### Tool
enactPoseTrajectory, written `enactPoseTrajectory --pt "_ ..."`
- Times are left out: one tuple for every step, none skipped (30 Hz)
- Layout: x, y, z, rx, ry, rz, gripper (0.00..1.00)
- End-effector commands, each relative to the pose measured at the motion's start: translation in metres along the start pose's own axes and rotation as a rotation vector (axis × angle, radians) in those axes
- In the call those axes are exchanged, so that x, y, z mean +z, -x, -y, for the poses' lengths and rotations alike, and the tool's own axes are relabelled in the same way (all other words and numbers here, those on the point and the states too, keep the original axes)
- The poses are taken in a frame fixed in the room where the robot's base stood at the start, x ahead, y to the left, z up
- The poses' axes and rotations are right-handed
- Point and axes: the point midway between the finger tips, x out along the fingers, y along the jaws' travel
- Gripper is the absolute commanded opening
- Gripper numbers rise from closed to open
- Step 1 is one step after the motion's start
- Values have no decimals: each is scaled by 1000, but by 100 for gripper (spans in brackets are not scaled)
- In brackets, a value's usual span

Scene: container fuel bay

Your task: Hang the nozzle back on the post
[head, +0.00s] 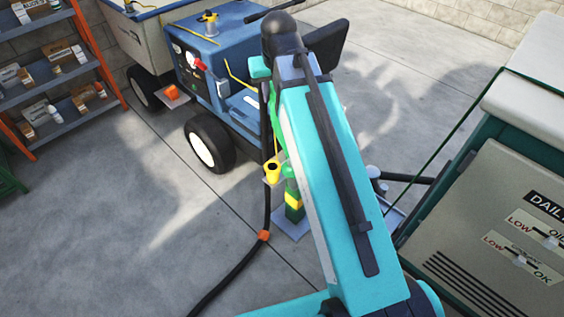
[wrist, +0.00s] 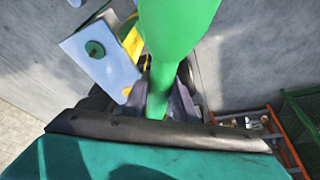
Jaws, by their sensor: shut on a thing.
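In the wrist view the green nozzle (wrist: 178,28) rises upright through the frame, its narrow lower part between the dark fingers. My gripper (wrist: 163,100) is shut on it. In the head view my teal arm hides the gripper and most of the nozzle. The post (head: 294,203), green with a yellow band, stands on a grey floor plate beside my arm, partly hidden by it. A yellow holder (head: 272,168) with a dark opening sits at its upper left. The black hose (head: 235,270) hangs past the holder and runs along the floor, with an orange collar on it.
A blue tow vehicle (head: 215,65) with a trailer stands behind the post. An orange shelf rack (head: 55,75) is at the left. A grey cabinet (head: 480,210) with gauges fills the right. Bare concrete floor lies left of the hose.

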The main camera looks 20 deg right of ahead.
Motion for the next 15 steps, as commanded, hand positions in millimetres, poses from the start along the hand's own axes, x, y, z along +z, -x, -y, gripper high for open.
enactPoseTrajectory --pt "3 -3 0 0 0 0 0" --pt "4 -5 1 0 0 1 0" --pt "7 -9 1 0 1 2 0" --pt "10 -12 2 0 1 3 0" --pt "12 -16 2 0 1 3 0" --pt "15 -21 2 0 1 2 0" --pt "18 -25 3 0 2 2 0" --pt "21 -29 3 0 2 3 0" --pt "25 -34 4 -1 2 3 0" --pt "27 -37 4 -1 3 2 0" --pt "30 -41 5 -1 3 2 0" --pt "32 -45 5 -1 3 3 0" --pt "34 -48 6 -1 3 2 0" --pt "35 -50 6 -1 3 1 0" --pt "36 -52 6 -1 3 0 0"
